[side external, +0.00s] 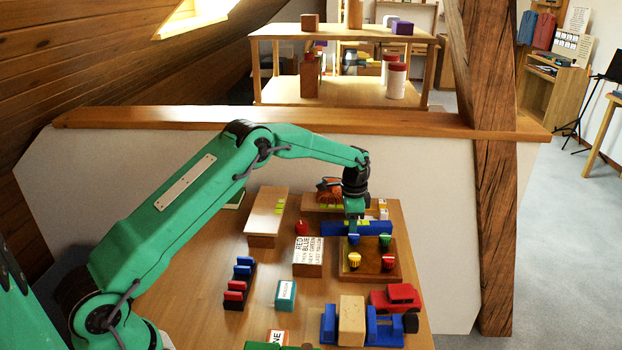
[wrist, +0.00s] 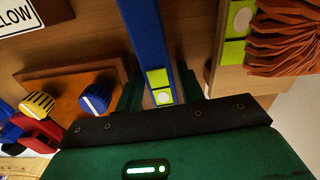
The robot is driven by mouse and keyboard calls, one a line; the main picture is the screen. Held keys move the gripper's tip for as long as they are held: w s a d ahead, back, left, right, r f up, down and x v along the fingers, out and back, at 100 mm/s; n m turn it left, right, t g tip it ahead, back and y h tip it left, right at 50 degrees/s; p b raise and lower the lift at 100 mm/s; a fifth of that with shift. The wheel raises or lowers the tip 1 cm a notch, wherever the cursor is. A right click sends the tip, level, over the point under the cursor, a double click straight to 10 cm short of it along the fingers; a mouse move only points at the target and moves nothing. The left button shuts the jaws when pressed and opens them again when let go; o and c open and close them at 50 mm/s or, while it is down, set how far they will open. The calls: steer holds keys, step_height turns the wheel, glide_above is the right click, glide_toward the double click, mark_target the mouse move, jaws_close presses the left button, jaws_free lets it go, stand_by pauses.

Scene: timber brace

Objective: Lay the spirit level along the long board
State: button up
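A blue bar with lime patches, which looks like the spirit level (wrist: 138,45), runs lengthwise in the wrist view toward my gripper (wrist: 160,92). In the side view, the blue bar (side external: 373,228) lies at the back right, behind the wooden knob board. My gripper (side external: 353,233) points down over it. Its dark green fingers stand on either side of the bar; whether they press on it is not clear. A long pale board (side external: 263,218) with lime marks lies to the left, apart from the bar. The near end of the bar is hidden by my gripper.
A wooden board with colored knobs (side external: 370,273) sits just in front of the bar. Another plank (side external: 313,208) carries a brown bundle (side external: 329,188) behind it. A lettered block (side external: 308,257) stands between. A red toy truck (side external: 396,297) and blue-and-wood blocks are nearer.

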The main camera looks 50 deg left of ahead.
steer(key=c, duration=0.8)
steer(key=shift+r, duration=0.15)
steer(key=shift+r, duration=0.5)
step_height(320, 180, up, 3)
steer(key=shift+d+r, duration=0.1)
steer(key=shift+d, duration=0.05)
steer(key=s+d+r, duration=0.1)
steer(key=d+r, duration=0.1)
steer(key=d, duration=0.1)
steer(key=s+d+r, duration=0.2)
steer(key=d, duration=0.2)
steer(key=s+d+r, duration=0.2)
steer(key=d, duration=0.1)
steer(key=shift+d+r, duration=0.15)
steer(key=shift+r, duration=0.15)
